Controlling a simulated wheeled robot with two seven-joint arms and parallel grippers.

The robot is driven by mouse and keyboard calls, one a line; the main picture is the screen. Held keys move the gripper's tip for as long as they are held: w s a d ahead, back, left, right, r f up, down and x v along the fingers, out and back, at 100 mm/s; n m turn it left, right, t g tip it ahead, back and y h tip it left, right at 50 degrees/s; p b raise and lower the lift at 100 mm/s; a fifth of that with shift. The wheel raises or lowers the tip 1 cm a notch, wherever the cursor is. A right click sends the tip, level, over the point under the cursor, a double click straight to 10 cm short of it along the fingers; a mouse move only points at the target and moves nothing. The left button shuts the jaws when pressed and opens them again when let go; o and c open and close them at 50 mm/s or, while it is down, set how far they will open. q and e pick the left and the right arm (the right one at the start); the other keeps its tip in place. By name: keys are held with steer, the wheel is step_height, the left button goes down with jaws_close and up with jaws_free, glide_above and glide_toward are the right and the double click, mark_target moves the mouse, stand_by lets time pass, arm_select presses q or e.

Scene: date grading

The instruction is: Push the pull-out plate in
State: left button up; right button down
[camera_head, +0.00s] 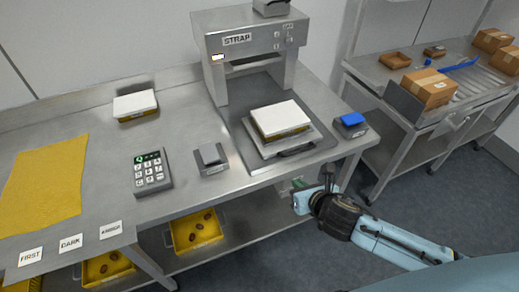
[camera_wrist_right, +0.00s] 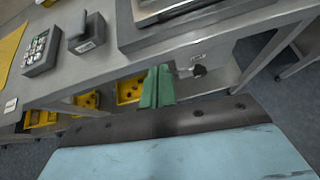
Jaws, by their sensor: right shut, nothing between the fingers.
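The pull-out plate (camera_head: 268,152) is a light metal plate with a dark handle at its front edge. It sits out in front of the arch of the grey machine marked STRAP (camera_head: 238,40). A yellow box with a white lid (camera_head: 276,118) rests on it. Part of the plate shows at the top of the right wrist view (camera_wrist_right: 150,8). My right gripper (camera_head: 298,184) is in front of the bench's front edge, apart from the plate and lower than it. Its green fingers (camera_wrist_right: 156,88) are shut with nothing between them. My left gripper is not in view.
A blue-topped block (camera_head: 352,119) stands right of the plate. A small grey device (camera_head: 211,158) and a keypad (camera_head: 151,172) stand left of it. Yellow crates with dates (camera_head: 193,232) are on the shelf below. A side table with cartons (camera_head: 428,88) is at right.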

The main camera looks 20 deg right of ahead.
steer(key=a+r+n, duration=0.1)
steer(key=r, duration=0.1)
steer(key=b, duration=0.1)
glide_toward(271, 156)
step_height(271, 156, down, 3)
steer(key=w, duration=0.4)
steer(key=shift+w+a+f, duration=0.15)
steer(key=shift+w, duration=0.5)
steer(key=shift+w, duration=0.1)
